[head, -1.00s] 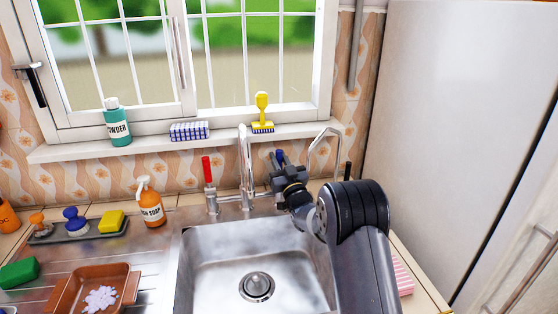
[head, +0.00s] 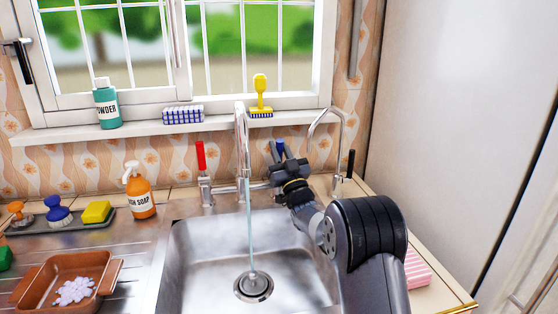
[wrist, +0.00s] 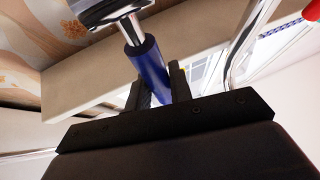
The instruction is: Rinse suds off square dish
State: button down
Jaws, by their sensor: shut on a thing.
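The square dish (head: 30,287) is brown with two handles and sits on the drainboard left of the sink, with a patch of white suds (head: 75,290) inside. My gripper (head: 279,152) is at the faucet, right of the spout (head: 241,140). In the wrist view its fingers (wrist: 158,88) are shut on the blue tap handle (wrist: 147,60). A thin stream of water (head: 249,225) falls from the spout into the sink (head: 200,255) near the drain. The red tap handle (head: 200,156) stands upright left of the spout.
A soap bottle (head: 140,195) and a tray with a yellow sponge (head: 97,212) stand behind the dish. A second thin tap (head: 340,150) rises right of my gripper. A pink striped cloth (head: 416,268) lies on the right counter. The sink basin is empty.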

jog(key=shift+s+f+y+b, duration=0.2)
jog(key=shift+y+b, duration=0.1)
jog(key=shift+b, duration=0.65)
jog(key=shift+r+t, duration=0.2)
jog(key=shift+t, duration=0.1)
jog(key=c, duration=1.3)
grip_release()
jog(key=shift+f, duration=0.1)
jog(key=b+v, duration=0.1)
jog(key=v, duration=1)
